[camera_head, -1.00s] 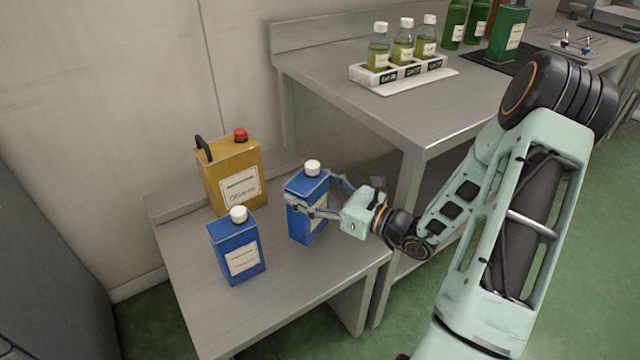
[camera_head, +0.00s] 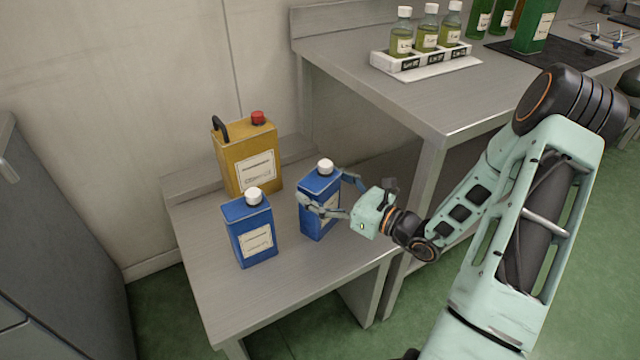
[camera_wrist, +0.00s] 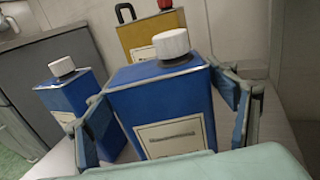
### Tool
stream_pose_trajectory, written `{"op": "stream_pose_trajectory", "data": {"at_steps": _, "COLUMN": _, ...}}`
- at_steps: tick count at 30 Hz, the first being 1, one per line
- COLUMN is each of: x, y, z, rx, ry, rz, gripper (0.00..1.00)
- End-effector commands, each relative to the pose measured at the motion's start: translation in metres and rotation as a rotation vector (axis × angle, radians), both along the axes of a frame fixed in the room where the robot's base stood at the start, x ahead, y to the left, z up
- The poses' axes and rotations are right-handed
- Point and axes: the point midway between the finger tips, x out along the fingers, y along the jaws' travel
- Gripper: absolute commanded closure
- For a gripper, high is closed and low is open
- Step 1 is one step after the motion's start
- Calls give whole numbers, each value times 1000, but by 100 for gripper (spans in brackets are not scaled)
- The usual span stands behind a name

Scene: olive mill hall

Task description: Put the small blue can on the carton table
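Two blue cans with white caps and pale labels stand before a larger yellow can. My gripper (camera_head: 325,192) has its fingers on both sides of the right blue can (camera_head: 319,215) and is shut on it. That can is upright; I cannot tell whether its base touches the low steel table (camera_head: 300,287). In the wrist view this can (camera_wrist: 165,105) sits between the two fingers (camera_wrist: 165,118). The left blue can (camera_head: 250,232) stands free; it also shows in the wrist view (camera_wrist: 75,97). The two blue cans look alike in size. I cannot identify a carton table.
The yellow can (camera_head: 243,157) with a red cap stands behind the blue cans. A higher steel bench (camera_head: 420,105) adjoins on the right, with a rack (camera_head: 420,58) of oil bottles. A grey cabinet (camera_head: 55,250) stands at the left. The low table's front is clear.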

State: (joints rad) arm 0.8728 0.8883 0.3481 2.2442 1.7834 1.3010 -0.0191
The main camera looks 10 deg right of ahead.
Motion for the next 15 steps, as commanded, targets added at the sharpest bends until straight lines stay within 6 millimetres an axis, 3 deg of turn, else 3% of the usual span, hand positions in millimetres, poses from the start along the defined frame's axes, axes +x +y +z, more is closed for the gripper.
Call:
{"op": "stream_pose_trajectory", "data": {"at_steps": 12, "x": 0, "y": 0, "z": 6, "rx": -1, "ry": -1, "rz": 0, "gripper": 12}}
{"op": "stream_pose_trajectory", "data": {"at_steps": 15, "x": -9, "y": -9, "z": 4, "rx": -1, "ry": 2, "rz": -3, "gripper": 12}}
